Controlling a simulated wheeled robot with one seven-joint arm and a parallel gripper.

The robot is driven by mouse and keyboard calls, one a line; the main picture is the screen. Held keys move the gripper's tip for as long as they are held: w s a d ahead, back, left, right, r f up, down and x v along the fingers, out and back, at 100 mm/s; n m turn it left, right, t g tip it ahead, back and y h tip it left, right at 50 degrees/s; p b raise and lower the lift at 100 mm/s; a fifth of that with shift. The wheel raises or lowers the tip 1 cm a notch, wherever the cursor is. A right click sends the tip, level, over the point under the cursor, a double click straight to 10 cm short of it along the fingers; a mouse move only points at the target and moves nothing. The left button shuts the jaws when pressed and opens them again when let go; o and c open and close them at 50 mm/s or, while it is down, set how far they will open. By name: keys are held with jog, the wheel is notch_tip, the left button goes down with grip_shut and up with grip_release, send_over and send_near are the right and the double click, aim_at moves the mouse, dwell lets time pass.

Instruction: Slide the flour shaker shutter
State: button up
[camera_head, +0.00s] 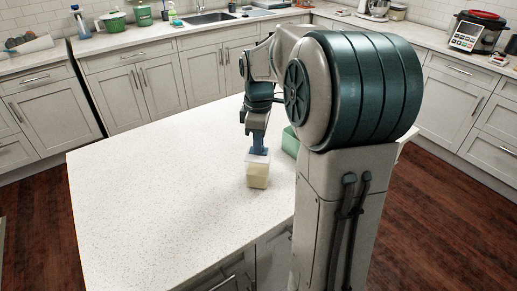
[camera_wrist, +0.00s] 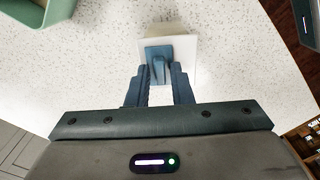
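The flour shaker (camera_head: 257,174) stands upright on the white counter, a clear box with pale contents and a white lid. In the wrist view its white lid (camera_wrist: 185,50) shows from above, with a blue square shutter (camera_wrist: 163,48) on it. A blue raised tab rises from the shutter towards me. My gripper (camera_head: 259,151) points down at the lid. In the wrist view the two fingertips (camera_wrist: 161,70) lie on either side of the tab, with a gap between them. Whether they touch the tab is hard to tell.
A green container (camera_head: 291,142) stands on the counter right of the shaker, partly behind my arm; a green corner (camera_wrist: 58,12) shows at upper left in the wrist view. The counter (camera_head: 150,190) left of the shaker is clear. Its front edge is near.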

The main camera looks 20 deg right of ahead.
jog(key=shift+f, duration=0.2)
jog(key=shift+r+p, duration=0.35)
jog(key=c, duration=0.3)
jog(key=shift+w+d, duration=0.2)
jog(key=shift+w, duration=0.1)
dwell(0.3)
jog(key=o, duration=0.4)
